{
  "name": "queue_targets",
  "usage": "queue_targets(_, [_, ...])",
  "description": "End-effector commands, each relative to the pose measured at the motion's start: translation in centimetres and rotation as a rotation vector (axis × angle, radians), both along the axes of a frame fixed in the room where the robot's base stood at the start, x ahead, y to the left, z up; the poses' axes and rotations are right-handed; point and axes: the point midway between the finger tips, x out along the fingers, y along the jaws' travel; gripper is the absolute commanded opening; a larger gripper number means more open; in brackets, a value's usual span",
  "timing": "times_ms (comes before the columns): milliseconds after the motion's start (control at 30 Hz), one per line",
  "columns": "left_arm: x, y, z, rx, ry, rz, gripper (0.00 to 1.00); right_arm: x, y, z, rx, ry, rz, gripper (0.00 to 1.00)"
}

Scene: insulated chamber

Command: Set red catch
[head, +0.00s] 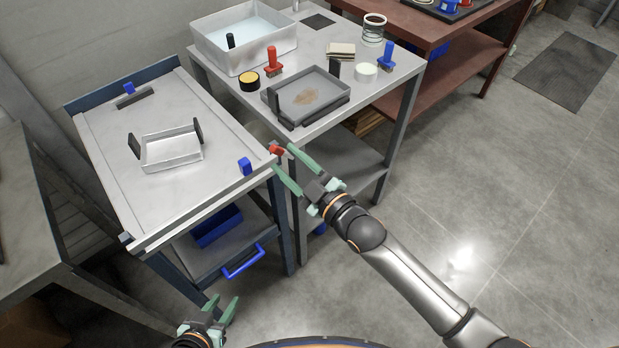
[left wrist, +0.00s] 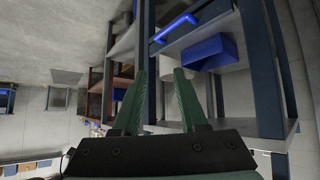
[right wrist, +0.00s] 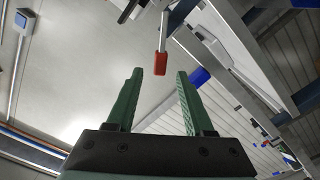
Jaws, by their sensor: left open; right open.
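The red catch (head: 277,150) is a small red block at the right front corner of the steel-topped cart (head: 180,205). In the right wrist view the red catch (right wrist: 160,63) hangs at the end of a thin grey bar, just beyond the fingertips. My right gripper (head: 283,163) is open, its fingers close to the red catch; I cannot tell whether they touch it. It also shows in the right wrist view (right wrist: 159,78), with nothing between its fingers. My left gripper (head: 222,303) is open and empty, low in front of the cart.

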Motion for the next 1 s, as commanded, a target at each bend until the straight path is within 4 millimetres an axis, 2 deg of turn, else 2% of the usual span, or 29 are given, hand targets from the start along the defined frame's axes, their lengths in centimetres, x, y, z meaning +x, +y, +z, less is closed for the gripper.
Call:
queue_targets(100, [0.0, 0.0, 0.1, 0.000, 0.000, 0.000, 0.42, -2.4, -1.7, -0.1, -0.001, 0.002, 0.001, 0.53])
queue_targets(300, [0.0, 0.0, 0.0, 0.000, 0.000, 0.000, 0.42, -5.0, -3.6, -0.1, -0.001, 0.001, 0.000, 0.53])
queue_targets(500, [0.0, 0.0, 0.0, 0.000, 0.000, 0.000, 0.42, -6.0, -4.4, 0.0, 0.000, -0.001, 0.001, 0.53])
queue_targets(767, [0.0, 0.0, 0.0, 0.000, 0.000, 0.000, 0.42, -6.1, -4.4, 0.0, 0.000, -0.001, 0.001, 0.53])
queue_targets(900, [-0.1, -0.1, -0.1, -0.003, 0.005, 0.002, 0.28, -6.4, -4.7, -0.7, 0.012, 0.031, -0.013, 0.53])
queue_targets(967, [-0.1, -0.1, -0.1, -0.002, 0.004, 0.001, 0.21, -6.8, -5.2, -1.9, 0.031, 0.088, -0.039, 0.53])
queue_targets(1000, [-0.1, -0.1, -0.1, -0.002, 0.003, 0.002, 0.16, -7.3, -5.8, -3.1, 0.051, 0.144, -0.066, 0.53])
